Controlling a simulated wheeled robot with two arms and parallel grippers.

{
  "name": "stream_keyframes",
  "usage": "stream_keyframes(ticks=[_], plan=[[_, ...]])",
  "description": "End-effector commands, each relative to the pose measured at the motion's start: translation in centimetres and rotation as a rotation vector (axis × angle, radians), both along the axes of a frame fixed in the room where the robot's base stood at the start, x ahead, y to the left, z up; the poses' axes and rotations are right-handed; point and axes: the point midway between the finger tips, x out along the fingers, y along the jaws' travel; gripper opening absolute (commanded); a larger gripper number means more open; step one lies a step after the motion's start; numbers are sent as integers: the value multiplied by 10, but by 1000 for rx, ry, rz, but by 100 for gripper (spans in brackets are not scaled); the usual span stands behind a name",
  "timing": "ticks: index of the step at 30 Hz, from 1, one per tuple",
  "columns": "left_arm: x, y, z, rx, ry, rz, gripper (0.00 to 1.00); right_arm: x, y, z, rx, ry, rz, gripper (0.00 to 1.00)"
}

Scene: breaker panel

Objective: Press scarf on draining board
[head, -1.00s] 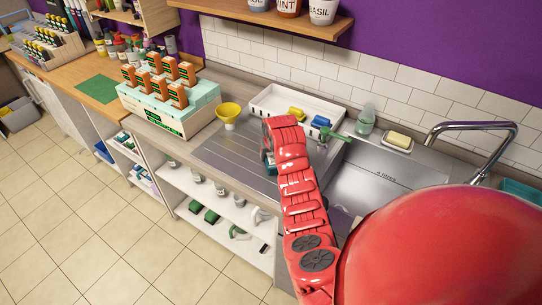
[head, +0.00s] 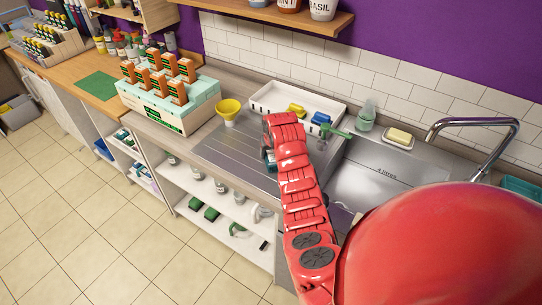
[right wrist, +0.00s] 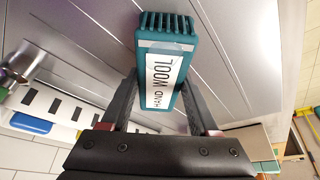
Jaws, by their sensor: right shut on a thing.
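The draining board (head: 222,152) is the grooved steel surface left of the sink in the head view. Its grooves also show behind the gripper in the right wrist view (right wrist: 230,75). My right gripper (right wrist: 160,88) is shut on a teal, block-shaped bundle with a ribbed end and a white "HAND WOOL" label, which looks like the scarf (right wrist: 166,28). In the head view my right arm reaches over the board, and its hand hides most of the scarf. I cannot tell whether the scarf touches the board. My left gripper is not in view.
A yellow cup (head: 229,109) stands behind the board, next to a mint crate (head: 172,114) of orange-brown boxes. A white tray (head: 268,101) holds yellow and blue things. A green-handled item (head: 338,133) lies near the sink (head: 372,185). A soap dish (head: 398,139) and tap are right.

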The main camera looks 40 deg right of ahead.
Motion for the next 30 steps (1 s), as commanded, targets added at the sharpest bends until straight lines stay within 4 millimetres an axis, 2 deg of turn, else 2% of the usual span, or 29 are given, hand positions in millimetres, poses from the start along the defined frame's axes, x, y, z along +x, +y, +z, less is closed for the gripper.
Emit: stream_keyframes(ticks=[30], plan=[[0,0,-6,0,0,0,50,0,0,-4,0,-1,0,0]])
